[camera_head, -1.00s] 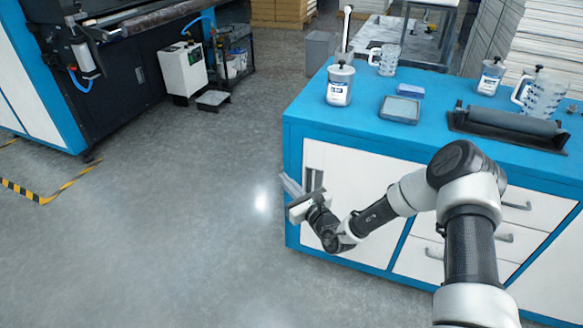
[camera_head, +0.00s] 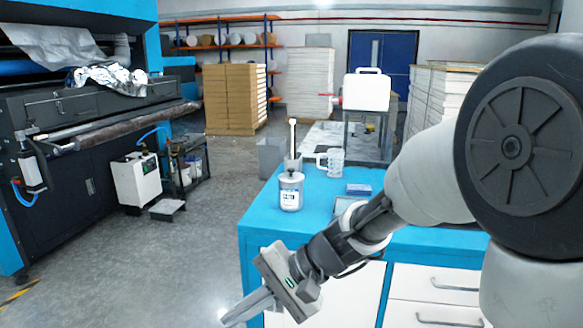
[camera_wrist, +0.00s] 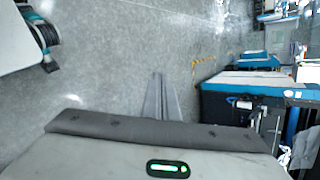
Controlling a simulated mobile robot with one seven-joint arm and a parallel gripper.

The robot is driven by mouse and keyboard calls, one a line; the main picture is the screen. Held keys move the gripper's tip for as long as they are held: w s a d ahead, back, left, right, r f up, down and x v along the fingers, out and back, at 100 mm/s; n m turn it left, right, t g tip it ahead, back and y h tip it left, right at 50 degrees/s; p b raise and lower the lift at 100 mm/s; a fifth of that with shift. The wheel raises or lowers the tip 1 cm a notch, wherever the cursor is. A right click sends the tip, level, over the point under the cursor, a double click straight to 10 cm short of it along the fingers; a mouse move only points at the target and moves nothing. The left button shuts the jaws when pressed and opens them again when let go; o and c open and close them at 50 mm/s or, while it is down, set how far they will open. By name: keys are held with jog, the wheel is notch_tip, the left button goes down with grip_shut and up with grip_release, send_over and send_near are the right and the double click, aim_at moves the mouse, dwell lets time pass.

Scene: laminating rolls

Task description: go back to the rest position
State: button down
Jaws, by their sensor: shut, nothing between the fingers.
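My gripper (camera_head: 248,308) is in the lower middle of the head view, in front of the blue-topped bench's left end and below its top. Its fingers are together with nothing between them and point down and to the left. In the wrist view the closed fingers (camera_wrist: 160,100) show over bare grey floor. My arm reaches in from the right of the head view and hides much of the bench top.
The bench (camera_head: 262,225) carries a labelled tin (camera_head: 291,192), a clear measuring jug (camera_head: 336,162) and a small blue block (camera_head: 358,189). A large dark machine (camera_head: 80,165) stands at the left, with a white unit (camera_head: 137,181) beside it.

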jog(key=s+d+r+n+t+h, duration=0.2)
jog(key=s+d+r+h, duration=0.15)
jog(key=d, duration=0.45)
jog(key=s+d+r+n+t+h, duration=0.1)
jog(key=s+d+r+t+h, duration=0.2)
jog(key=d, duration=0.5)
jog(key=s+d+r+n+t+h, duration=0.15)
jog(key=s+d+h, duration=0.25)
jog(key=d, duration=0.4)
notch_tip(320, 180, up, 21)
jog(key=p, duration=2.1)
jog(key=shift+a+r, duration=0.15)
jog(key=shift+r, duration=0.05)
